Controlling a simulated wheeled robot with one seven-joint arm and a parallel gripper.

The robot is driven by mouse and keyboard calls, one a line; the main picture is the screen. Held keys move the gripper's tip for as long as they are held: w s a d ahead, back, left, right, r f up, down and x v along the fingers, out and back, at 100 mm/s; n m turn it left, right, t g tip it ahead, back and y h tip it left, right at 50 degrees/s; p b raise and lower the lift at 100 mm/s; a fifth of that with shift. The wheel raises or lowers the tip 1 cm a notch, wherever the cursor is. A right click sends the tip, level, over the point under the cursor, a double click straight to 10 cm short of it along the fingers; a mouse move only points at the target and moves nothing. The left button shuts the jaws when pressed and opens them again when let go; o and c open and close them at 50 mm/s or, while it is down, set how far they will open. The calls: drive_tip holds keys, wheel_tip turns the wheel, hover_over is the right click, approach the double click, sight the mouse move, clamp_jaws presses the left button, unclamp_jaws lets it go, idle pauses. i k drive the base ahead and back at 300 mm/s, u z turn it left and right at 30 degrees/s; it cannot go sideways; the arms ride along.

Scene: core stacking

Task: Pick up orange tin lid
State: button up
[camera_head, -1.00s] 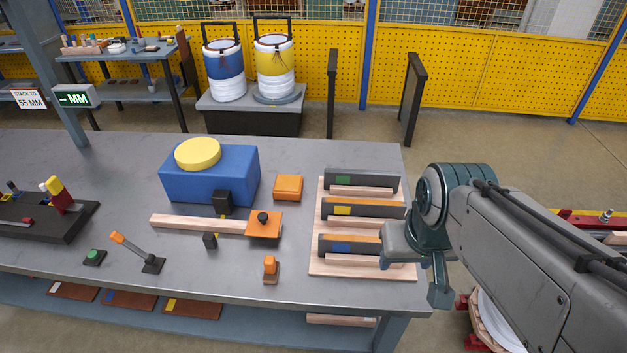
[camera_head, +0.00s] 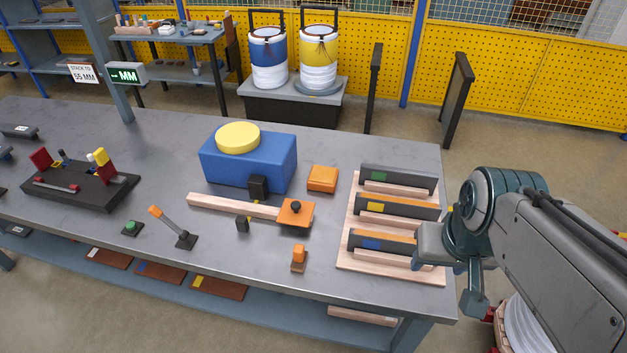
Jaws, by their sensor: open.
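An orange square plate with a black knob (camera_head: 296,215), which looks like a lid, sits at the right end of a pale wooden bar on the grey bench (camera_head: 120,245). Behind it and to the right is a low orange box (camera_head: 322,179), which may be a closed tin; I cannot tell whether its top is a separate lid. My gripper (camera_head: 449,277) hangs over the bench's right end, beside the wooden rack and well right of both orange things. It is open and appears empty; part of it is hidden by its own wrist.
A wooden rack (camera_head: 352,262) with 3 dark, colour-tagged bars stands between the orange things and my gripper. A blue box (camera_head: 272,160) with a yellow disc (camera_head: 238,137) stands behind the bar. A small orange-topped block (camera_head: 299,257) and an orange-handled lever (camera_head: 170,227) are in front.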

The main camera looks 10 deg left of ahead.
sight(299, 213)
drive_tip(key=u, duration=2.55)
drive_tip(key=i, duration=1.65)
drive_tip(key=z, duration=3.3)
